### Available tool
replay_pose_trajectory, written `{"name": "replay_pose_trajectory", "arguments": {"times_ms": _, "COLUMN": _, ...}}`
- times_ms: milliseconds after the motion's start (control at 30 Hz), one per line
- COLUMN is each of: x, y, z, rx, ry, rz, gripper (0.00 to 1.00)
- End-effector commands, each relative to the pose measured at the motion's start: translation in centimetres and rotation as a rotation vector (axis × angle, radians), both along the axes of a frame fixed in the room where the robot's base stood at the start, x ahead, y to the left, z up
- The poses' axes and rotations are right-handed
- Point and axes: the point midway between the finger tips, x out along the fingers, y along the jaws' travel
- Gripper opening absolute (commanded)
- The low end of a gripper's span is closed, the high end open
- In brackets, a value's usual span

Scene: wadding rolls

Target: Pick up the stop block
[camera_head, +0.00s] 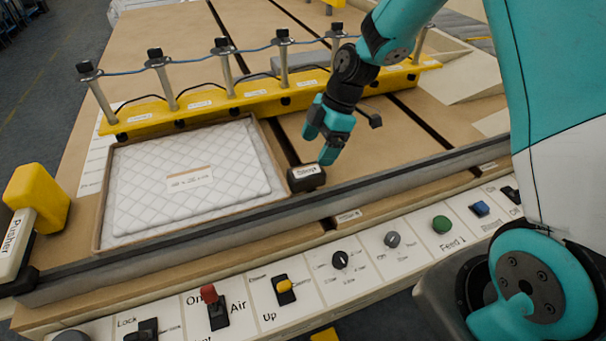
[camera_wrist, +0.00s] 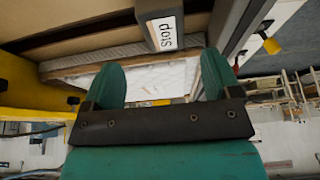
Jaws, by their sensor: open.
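The stop block (camera_head: 306,178) is a small dark block with a white label. It sits at the right front corner of the tray, close to the grey rail. In the wrist view the stop block (camera_wrist: 165,36) shows its label upside down, ahead of and between the fingertips. My gripper (camera_head: 319,144) is teal with a dark wrist and points down, just above and behind the block in the head view. In the wrist view my gripper (camera_wrist: 160,68) has its two fingers wide apart with nothing held between them. The exact gap to the block is hard to tell.
A quilted white pad (camera_head: 190,205) lies in a shallow brown tray (camera_head: 106,185). A yellow bar (camera_head: 240,98) with several upright posts crosses behind. A grey rail (camera_head: 230,217) and a control panel (camera_head: 365,262) run along the front. A yellow pusher (camera_head: 42,192) stands left.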

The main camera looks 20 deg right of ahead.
Motion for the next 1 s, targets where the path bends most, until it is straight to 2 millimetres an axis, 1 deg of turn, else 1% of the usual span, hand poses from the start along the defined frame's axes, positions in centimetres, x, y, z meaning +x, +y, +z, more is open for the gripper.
{"name": "replay_pose_trajectory", "arguments": {"times_ms": 33, "x": -0.1, "y": 0.4, "z": -0.7, "rx": 0.001, "ry": 0.003, "rz": 0.002, "gripper": 0.83}}
{"name": "replay_pose_trajectory", "arguments": {"times_ms": 100, "x": 0.0, "y": 0.7, "z": -1.5, "rx": 0.000, "ry": 0.002, "rz": 0.002, "gripper": 0.83}}
{"name": "replay_pose_trajectory", "arguments": {"times_ms": 267, "x": -0.1, "y": 1.2, "z": -2.5, "rx": 0.000, "ry": 0.001, "rz": 0.003, "gripper": 0.83}}
{"name": "replay_pose_trajectory", "arguments": {"times_ms": 367, "x": -0.3, "y": 1.7, "z": -3.4, "rx": 0.000, "ry": 0.004, "rz": 0.005, "gripper": 0.83}}
{"name": "replay_pose_trajectory", "arguments": {"times_ms": 500, "x": -0.5, "y": 2.6, "z": -5.5, "rx": 0.000, "ry": 0.004, "rz": 0.006, "gripper": 0.83}}
{"name": "replay_pose_trajectory", "arguments": {"times_ms": 600, "x": -0.5, "y": 3.0, "z": -6.6, "rx": 0.000, "ry": 0.002, "rz": 0.005, "gripper": 0.83}}
{"name": "replay_pose_trajectory", "arguments": {"times_ms": 700, "x": -0.4, "y": 3.2, "z": -7.1, "rx": 0.000, "ry": 0.000, "rz": 0.004, "gripper": 0.83}}
{"name": "replay_pose_trajectory", "arguments": {"times_ms": 867, "x": -0.4, "y": 3.2, "z": -7.1, "rx": 0.000, "ry": 0.000, "rz": 0.004, "gripper": 0.83}}
{"name": "replay_pose_trajectory", "arguments": {"times_ms": 900, "x": -0.4, "y": 3.2, "z": -7.1, "rx": 0.000, "ry": 0.000, "rz": 0.004, "gripper": 0.81}}
{"name": "replay_pose_trajectory", "arguments": {"times_ms": 967, "x": -0.4, "y": 3.2, "z": -7.1, "rx": 0.000, "ry": 0.000, "rz": 0.004, "gripper": 0.67}}
{"name": "replay_pose_trajectory", "arguments": {"times_ms": 1000, "x": -0.4, "y": 3.2, "z": -7.1, "rx": 0.000, "ry": 0.000, "rz": 0.004, "gripper": 0.58}}
